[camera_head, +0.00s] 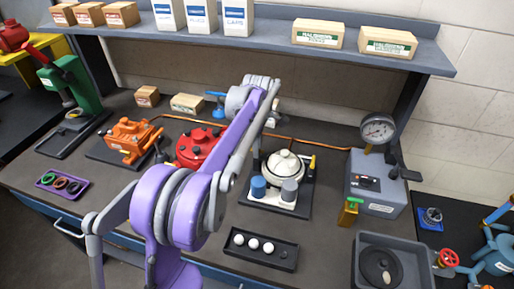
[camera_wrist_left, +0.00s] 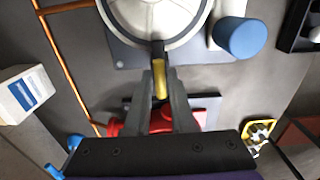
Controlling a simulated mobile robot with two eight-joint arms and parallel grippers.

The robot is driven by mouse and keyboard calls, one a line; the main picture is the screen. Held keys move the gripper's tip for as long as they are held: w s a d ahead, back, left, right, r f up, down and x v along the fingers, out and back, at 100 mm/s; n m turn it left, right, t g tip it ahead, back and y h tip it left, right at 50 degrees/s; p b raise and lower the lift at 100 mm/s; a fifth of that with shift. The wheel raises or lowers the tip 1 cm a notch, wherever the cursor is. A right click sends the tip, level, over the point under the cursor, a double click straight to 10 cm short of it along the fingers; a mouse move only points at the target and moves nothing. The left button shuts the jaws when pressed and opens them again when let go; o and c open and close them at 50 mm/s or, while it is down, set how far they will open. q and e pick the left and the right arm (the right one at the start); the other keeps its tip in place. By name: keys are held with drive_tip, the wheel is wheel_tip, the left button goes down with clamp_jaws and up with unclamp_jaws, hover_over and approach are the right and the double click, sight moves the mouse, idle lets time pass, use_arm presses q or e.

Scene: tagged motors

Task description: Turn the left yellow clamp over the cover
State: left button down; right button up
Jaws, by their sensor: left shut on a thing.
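The white round cover (camera_head: 283,167) sits on a dark base plate on the bench, with a blue cylinder (camera_head: 258,187) and a grey one in front. In the left wrist view the cover (camera_wrist_left: 155,15) fills the top middle. The left yellow clamp (camera_wrist_left: 159,86) stands at its edge, between the fingers of my left gripper (camera_wrist_left: 159,76), which is shut on it. My arm hides this clamp and the fingertips in the head view. Another yellow clamp (camera_head: 312,163) shows at the cover's right side. My right gripper is not in view.
A red motor (camera_head: 200,146) and an orange one (camera_head: 131,139) stand left of the cover. A black tray with white balls (camera_head: 262,260) lies in front. A grey gauge box (camera_head: 378,185) stands to the right. An orange cable runs behind. A shelf (camera_head: 270,28) overhangs the back.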

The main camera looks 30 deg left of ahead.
use_arm(q)
drive_tip(key=c, duration=0.8)
unclamp_jaws()
drive_tip(key=shift+o, duration=0.2)
drive_tip(key=shift+r, duration=0.1)
wheel_tip(320, 180, up, 11)
drive_tip(key=shift+p, duration=0.4)
drive_tip(key=shift+f, duration=0.2)
